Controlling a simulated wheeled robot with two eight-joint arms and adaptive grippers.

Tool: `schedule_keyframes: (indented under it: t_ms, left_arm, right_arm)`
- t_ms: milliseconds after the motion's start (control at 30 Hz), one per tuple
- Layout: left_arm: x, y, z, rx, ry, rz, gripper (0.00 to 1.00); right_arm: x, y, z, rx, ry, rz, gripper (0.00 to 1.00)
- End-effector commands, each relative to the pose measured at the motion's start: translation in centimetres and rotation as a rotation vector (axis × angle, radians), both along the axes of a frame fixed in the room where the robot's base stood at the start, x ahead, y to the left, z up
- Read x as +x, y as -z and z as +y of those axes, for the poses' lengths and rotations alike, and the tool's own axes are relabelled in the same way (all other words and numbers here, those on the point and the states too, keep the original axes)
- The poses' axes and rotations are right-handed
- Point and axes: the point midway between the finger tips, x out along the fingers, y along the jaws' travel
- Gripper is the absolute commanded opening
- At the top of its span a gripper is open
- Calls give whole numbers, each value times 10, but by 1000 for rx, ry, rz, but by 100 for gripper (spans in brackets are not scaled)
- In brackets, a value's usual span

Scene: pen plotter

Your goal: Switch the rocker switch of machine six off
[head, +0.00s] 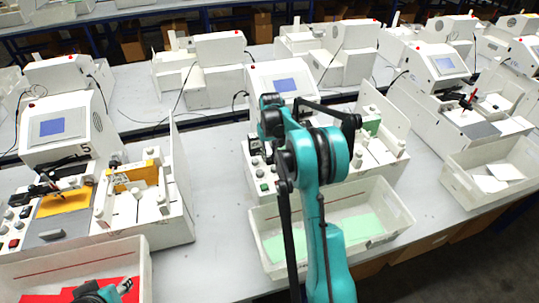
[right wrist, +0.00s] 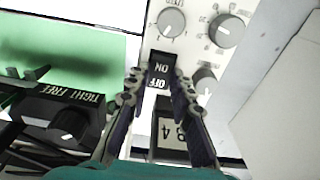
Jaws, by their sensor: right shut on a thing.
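The black rocker switch (right wrist: 161,70) sits between my right gripper's fingertips (right wrist: 160,88) in the right wrist view. Its ON and OFF marks appear upside down, with OFF on the nearer, brighter end. The fingers are closed in around the switch; which end is pressed I cannot tell. In the head view my right arm covers most of the middle machine (head: 285,84), hiding its number, the switch and the fingertips. Its control panel (head: 262,172) shows just left of my arm.
Several knobs (right wrist: 222,32) surround the switch. A TIGHT/FREE lever block (right wrist: 65,112) and green sheet (right wrist: 60,65) lie to the left. In the head view, a white bin (head: 395,207) stands before the middle machine, and machine five (head: 60,127) stands left. Bare table lies between them.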

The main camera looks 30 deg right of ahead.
Motion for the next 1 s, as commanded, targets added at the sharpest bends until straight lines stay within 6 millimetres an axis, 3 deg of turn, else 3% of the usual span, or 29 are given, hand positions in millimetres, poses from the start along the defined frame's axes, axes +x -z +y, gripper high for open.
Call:
schedule_keyframes:
  t_ms: [67, 100, 167, 567, 1000]
  left_arm:
    - [0, 0, 0, 0, 0, 0, 40]
    - [0, 0, 0, 0, 0, 0, 40]
    - [0, 0, 0, 0, 0, 0, 40]
    - [0, 0, 0, 0, 0, 0, 40]
    - [0, 0, 0, 0, 0, 0, 40]
  right_arm:
    - [0, 0, 0, 0, 0, 0, 0]
    - [0, 0, 0, 0, 0, -1, 30]
    - [0, 0, 0, 0, 0, -1, 43]
    - [-1, -7, 0, 0, 0, -1, 43]
    - [-6, -94, 1, 0, 0, -1, 43]
